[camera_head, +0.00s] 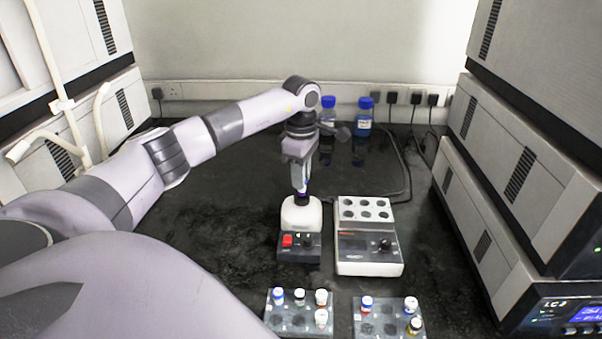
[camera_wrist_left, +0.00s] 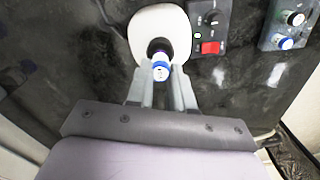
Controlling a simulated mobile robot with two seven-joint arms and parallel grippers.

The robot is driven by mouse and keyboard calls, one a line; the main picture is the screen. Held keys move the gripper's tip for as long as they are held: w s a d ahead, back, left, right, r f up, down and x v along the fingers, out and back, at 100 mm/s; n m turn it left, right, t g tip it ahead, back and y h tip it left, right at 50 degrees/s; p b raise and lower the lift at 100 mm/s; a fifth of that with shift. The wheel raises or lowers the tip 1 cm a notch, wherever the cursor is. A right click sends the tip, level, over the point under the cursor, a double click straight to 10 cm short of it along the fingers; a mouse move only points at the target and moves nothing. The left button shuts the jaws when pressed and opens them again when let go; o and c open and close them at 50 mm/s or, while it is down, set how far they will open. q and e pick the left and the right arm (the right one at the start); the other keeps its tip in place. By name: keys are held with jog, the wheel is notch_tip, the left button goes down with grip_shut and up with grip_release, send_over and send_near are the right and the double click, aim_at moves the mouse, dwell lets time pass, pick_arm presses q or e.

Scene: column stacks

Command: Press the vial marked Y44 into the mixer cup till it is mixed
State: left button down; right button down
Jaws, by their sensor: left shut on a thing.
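My left gripper (camera_head: 302,188) points down over the white mixer (camera_head: 301,216) and is shut on a vial. In the left wrist view the vial (camera_wrist_left: 161,71) shows a blue ring and a white top with a mark too small to read, between the fingers (camera_wrist_left: 161,84). The dark mixer cup (camera_wrist_left: 158,47) is right at the vial's far end; it also shows under the fingertips in the head view (camera_head: 302,200). I cannot tell how deep the vial sits in it. My right gripper is not in view.
A grey device with a white rack top (camera_head: 367,203) stands right of the mixer. Two vial racks (camera_head: 290,322) (camera_head: 385,327) with capped vials are in front. Two blue-capped bottles (camera_head: 364,118) stand at the back. Stacked instruments line both sides; the bench at left is clear.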

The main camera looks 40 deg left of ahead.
pick_arm(q)
jog(key=shift+f, duration=0.7)
dwell(1.0)
jog(key=shift+f, duration=0.2)
jog(key=shift+f+b, duration=0.35)
dwell(0.7)
dwell(2.9)
jog(key=shift+r+p, duration=2.6)
jog(key=shift+r, duration=0.5)
jog(key=shift+f, duration=0.1)
